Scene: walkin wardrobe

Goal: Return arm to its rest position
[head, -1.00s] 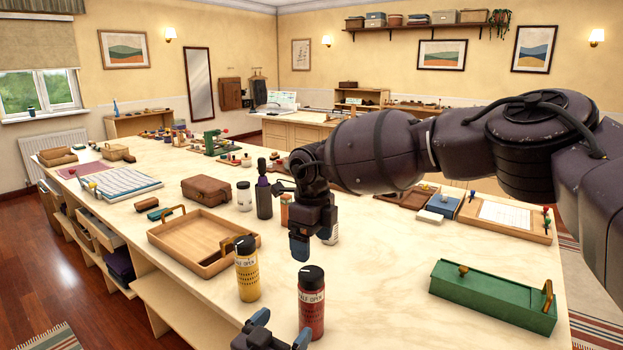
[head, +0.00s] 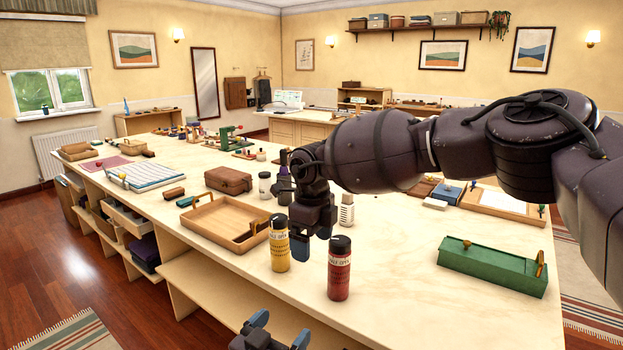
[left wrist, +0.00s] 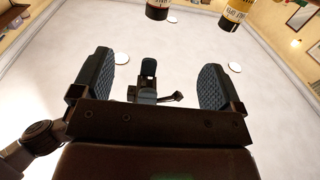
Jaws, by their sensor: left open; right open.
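My right arm reaches across the head view from the right. Its gripper (head: 315,238) hangs over the table, open and empty, overlapping the yellow bottle and red bottle area in the picture. My left gripper (head: 270,335) shows at the bottom edge of the head view, in front of the table edge. In the left wrist view its two blue padded fingers (left wrist: 155,78) are spread wide with nothing gripped between them. The yellow bottle (head: 279,245) and the red bottle (head: 339,268) stand upright on the table.
The long table (head: 400,300) has open shelves along its left side. A wooden tray (head: 228,222), a brown case (head: 228,180) and a green box (head: 491,268) stand on it. Wooden floor (head: 60,270) is clear at left, apart from a striped rug (head: 62,337).

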